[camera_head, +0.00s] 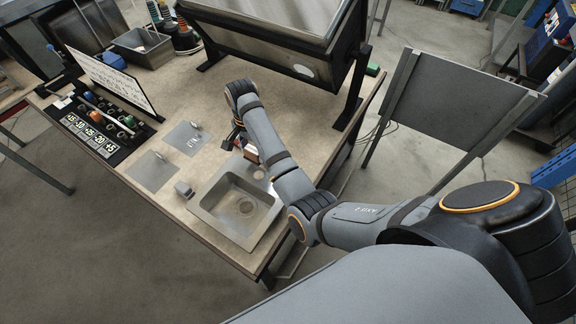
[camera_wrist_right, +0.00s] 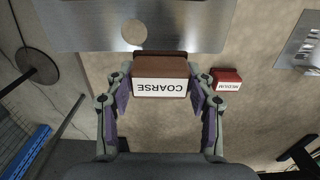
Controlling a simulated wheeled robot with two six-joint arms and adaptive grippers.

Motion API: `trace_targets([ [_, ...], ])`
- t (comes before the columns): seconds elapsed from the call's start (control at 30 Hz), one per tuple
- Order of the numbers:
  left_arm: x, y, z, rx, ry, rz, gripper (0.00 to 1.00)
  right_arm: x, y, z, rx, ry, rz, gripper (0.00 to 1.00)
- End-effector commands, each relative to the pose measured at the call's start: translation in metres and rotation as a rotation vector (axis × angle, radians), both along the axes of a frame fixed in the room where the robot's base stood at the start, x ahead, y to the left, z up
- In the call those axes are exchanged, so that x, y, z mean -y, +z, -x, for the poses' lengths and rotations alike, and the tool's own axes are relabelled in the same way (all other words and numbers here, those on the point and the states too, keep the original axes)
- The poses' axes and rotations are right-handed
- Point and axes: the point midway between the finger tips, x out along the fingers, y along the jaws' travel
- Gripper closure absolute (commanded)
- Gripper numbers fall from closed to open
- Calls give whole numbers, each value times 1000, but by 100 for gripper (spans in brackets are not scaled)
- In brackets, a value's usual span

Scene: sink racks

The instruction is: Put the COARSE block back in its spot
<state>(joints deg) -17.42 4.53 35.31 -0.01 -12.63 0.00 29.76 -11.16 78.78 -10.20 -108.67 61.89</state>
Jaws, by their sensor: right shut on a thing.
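The COARSE block (camera_wrist_right: 160,77) is brown with a white label, which reads upside down in the right wrist view. My right gripper (camera_wrist_right: 160,98) is shut on it, with one finger on each side. The block is in front of a metal sheet with a round hole (camera_wrist_right: 133,32), and its far edge overlaps that sheet's near edge in the picture. I cannot tell whether it touches the sheet. In the head view my right gripper (camera_head: 240,142) is over the worktop behind the sink, mostly hidden by its own arm. My left gripper is not in view.
A red MEDIUM block (camera_wrist_right: 227,79) lies close beside the held block. The sink basin (camera_head: 240,206) is at the worktop's front. Thin metal plates (camera_head: 152,171) and a small grey item (camera_head: 184,190) lie left of it.

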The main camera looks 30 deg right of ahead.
Motion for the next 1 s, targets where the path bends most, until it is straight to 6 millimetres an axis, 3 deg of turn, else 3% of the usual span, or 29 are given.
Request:
trace_targets([
  [0.23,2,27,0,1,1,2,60,74,-27,16,-5,-3,7,76],
  [0.4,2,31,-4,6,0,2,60,97,-65,21,-5,1,2,76],
  [0.7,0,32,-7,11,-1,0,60,110,-83,23,-1,1,0,76],
  [0.9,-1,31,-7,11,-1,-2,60,115,-115,25,-3,2,-1,76],
  [1.0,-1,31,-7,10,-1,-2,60,115,-120,25,-1,2,0,76],
])
